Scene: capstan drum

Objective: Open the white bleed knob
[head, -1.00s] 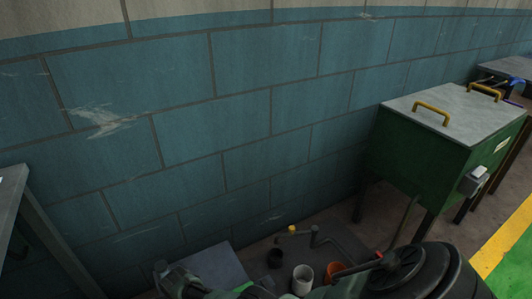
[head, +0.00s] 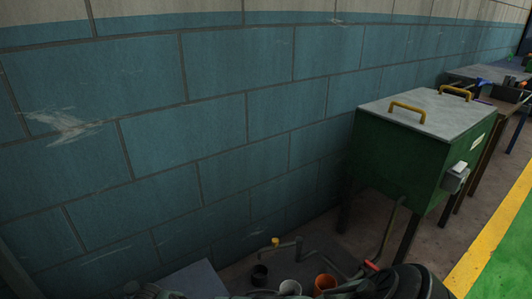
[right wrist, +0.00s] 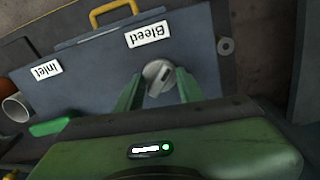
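In the right wrist view, a round pale grey-white knob (right wrist: 158,77) with a dark slot mark sits on a blue-grey panel (right wrist: 85,90). A white label reading "Bleed" (right wrist: 148,36) lies beside it, upside down in the picture. My right gripper (right wrist: 158,78) is open, its two green fingers on either side of the knob in the picture. Narrow gaps show beside the knob; I cannot tell whether the fingertips reach its depth. The knob cannot be made out in the head view. My left gripper is not seen.
The panel also has an "Inlet" label (right wrist: 46,70) and a yellow handle (right wrist: 112,12). A washer (right wrist: 225,46) lies beyond it.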

